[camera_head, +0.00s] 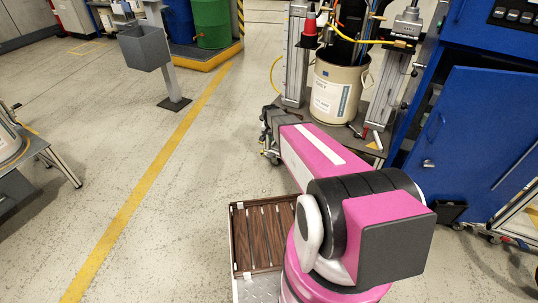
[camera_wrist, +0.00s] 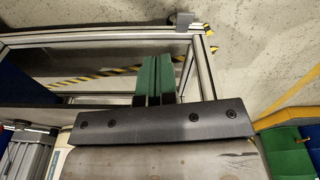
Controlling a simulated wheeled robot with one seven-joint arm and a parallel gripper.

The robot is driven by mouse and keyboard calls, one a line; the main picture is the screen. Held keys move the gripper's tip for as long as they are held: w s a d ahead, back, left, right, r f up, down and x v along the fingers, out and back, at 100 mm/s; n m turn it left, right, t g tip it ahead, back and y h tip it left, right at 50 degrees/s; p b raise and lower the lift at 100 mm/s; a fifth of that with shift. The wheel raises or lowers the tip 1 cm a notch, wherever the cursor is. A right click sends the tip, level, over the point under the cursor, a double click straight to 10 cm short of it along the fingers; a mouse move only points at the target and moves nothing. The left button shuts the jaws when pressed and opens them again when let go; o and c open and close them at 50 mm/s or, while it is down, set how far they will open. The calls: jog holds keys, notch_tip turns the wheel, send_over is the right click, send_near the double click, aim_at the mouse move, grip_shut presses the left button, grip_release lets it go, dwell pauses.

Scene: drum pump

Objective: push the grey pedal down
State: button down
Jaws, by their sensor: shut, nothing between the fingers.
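My gripper (camera_wrist: 154,62) shows in the wrist view with its two green fingers shut side by side and nothing between them. The fingers lie over a metal-framed structure (camera_wrist: 100,34). A small grey block (camera_wrist: 184,19) sits on the frame's upper rail, apart from the fingertips; I cannot tell whether it is the pedal. In the head view my pink arm reaches toward the pump stand, and my gripper is hidden. The cream drum (camera_head: 337,88) stands upright on the stand's base plate (camera_head: 312,125), between two columns. No grey pedal is clearly recognisable there.
A blue cabinet (camera_head: 470,130) stands at the right. A grey box on a post (camera_head: 145,47) and a green barrel (camera_head: 212,22) stand at upper left. A table (camera_head: 38,155) is at the left edge. The floor between is clear, with a yellow line (camera_head: 140,195).

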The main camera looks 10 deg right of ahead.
jog(key=m, duration=0.2)
send_over(269, 156)
notch_tip(269, 156, down, 8)
jog(key=shift+s+a+f, duration=0.1)
jog(key=shift+s+a, duration=0.1)
jog(key=shift+s, duration=0.05)
jog(key=f, duration=0.3)
jog(key=w+f, duration=0.1)
jog(key=f, duration=0.3)
jog(key=d+f, duration=0.1)
jog(key=f, duration=0.2)
jog(key=shift+w+f, duration=0.2)
jog(key=shift+w, duration=0.1)
jog(key=shift+s+a+f, duration=0.1)
jog(key=shift+s+f, duration=0.1)
jog(key=shift+f, duration=0.3)
jog(key=shift+s+a+f, duration=0.1)
jog(key=shift+s+f, duration=0.1)
jog(key=shift+f, duration=0.3)
jog(key=shift+s+a+f, duration=0.1)
jog(key=shift+s+f, duration=0.1)
jog(key=shift+f, duration=0.4)
jog(key=shift+s+a+f+t, duration=0.1)
jog(key=shift+t, duration=0.2)
